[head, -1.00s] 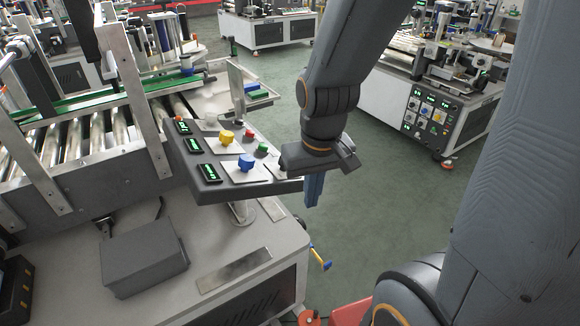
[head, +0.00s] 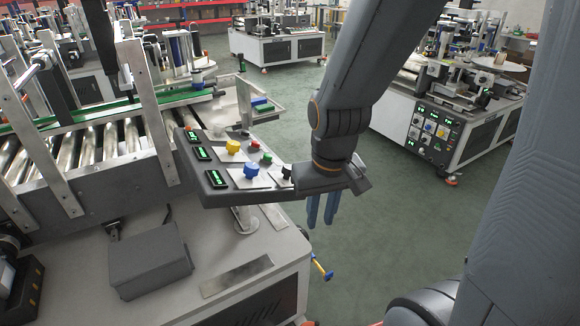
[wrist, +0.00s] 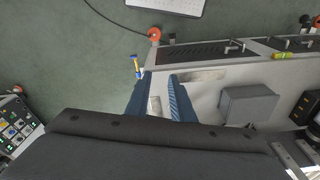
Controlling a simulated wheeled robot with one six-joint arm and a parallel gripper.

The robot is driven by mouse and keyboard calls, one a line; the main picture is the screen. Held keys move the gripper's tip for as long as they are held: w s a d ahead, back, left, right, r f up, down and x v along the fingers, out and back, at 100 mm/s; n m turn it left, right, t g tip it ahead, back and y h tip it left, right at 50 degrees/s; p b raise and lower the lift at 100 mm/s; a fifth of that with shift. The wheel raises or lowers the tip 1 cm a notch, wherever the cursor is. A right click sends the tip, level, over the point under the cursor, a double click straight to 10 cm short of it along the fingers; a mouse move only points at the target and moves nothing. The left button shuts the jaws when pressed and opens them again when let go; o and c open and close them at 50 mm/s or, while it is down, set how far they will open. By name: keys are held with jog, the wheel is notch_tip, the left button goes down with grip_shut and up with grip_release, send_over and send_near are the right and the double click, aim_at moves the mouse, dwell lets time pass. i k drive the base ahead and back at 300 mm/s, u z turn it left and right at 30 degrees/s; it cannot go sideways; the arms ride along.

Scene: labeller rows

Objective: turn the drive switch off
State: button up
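The control panel (head: 215,186) stands out from the near labelling machine in the head view. It carries a yellow knob (head: 233,146), a blue knob (head: 251,170), a black knob (head: 287,171), a red button (head: 255,143), a green button (head: 267,158) and several lit green displays. No label is readable, so I cannot tell which control is the drive switch. My gripper (head: 322,210) hangs just right of the panel's right end, its blue fingers pointing down with a gap between them. It is open and empty. The wrist view shows both fingers (wrist: 157,98) apart; the panel's controls are not visible there.
The machine's grey tabletop (head: 140,212) lies below the panel, with a grey box (head: 150,262) on it. A blue-and-yellow handle (head: 321,268) sticks out at the machine's right edge. Open green floor (head: 400,215) lies right of my gripper. Another machine (head: 440,125) stands at right.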

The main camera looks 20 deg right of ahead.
aim_at(286, 168)
jog(key=k, duration=1.1)
jog(key=z, duration=0.75)
jog(key=i, duration=1.3)
jog(key=u, duration=0.2)
